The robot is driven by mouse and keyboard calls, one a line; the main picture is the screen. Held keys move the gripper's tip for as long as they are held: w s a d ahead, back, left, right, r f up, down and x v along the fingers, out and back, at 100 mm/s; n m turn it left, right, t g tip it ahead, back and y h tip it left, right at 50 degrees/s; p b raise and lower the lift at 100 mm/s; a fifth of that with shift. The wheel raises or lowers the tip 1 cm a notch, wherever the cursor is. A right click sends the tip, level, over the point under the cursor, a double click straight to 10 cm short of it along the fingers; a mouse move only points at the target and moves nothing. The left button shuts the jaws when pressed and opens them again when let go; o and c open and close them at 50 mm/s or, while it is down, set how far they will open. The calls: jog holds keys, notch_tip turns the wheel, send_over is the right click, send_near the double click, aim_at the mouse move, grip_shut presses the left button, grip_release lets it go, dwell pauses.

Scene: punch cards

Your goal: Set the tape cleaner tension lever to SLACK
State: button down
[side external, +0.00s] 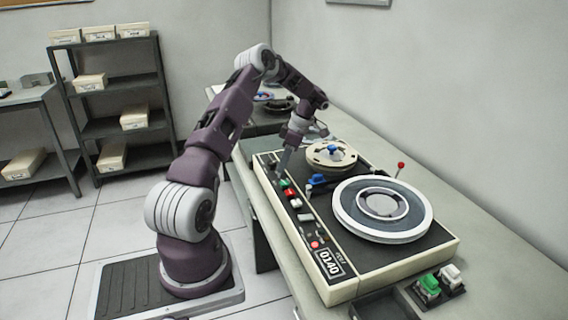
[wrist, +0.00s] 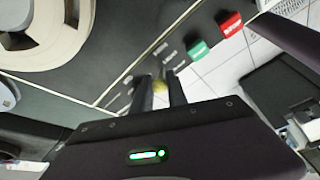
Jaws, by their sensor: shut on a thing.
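My gripper (side external: 281,168) reaches down to the back left corner of the cream-edged tape machine (side external: 335,290) in the side view. In the wrist view my gripper (wrist: 159,92) has its two dark fingers closed around a small yellowish knob (wrist: 159,87) at the panel's edge. The knob appears to be the tension lever's; its shaft is mostly hidden. Small white labels stand beside it, too small to read, so I cannot tell which setting the lever is at.
Green (side external: 285,184) and red (side external: 291,193) buttons sit close to my gripper. A tape reel (side external: 331,152) and a large grey reel (side external: 382,237) lie on the deck. A red-balled lever (side external: 401,165) rises behind. Two keys, one green (side external: 428,286), are in front.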

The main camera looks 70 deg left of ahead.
jog(key=s+t, duration=0.1)
jog(key=t, duration=0.2)
jog(key=shift+s+r, duration=0.15)
jog(key=shift+s, duration=0.2)
jog(key=shift+s+t, duration=0.3)
jog(key=shift+t, duration=0.45)
jog(key=shift+s+t, duration=0.3)
jog(key=shift+t, duration=0.45)
jog(key=c, duration=1.3)
grip_release()
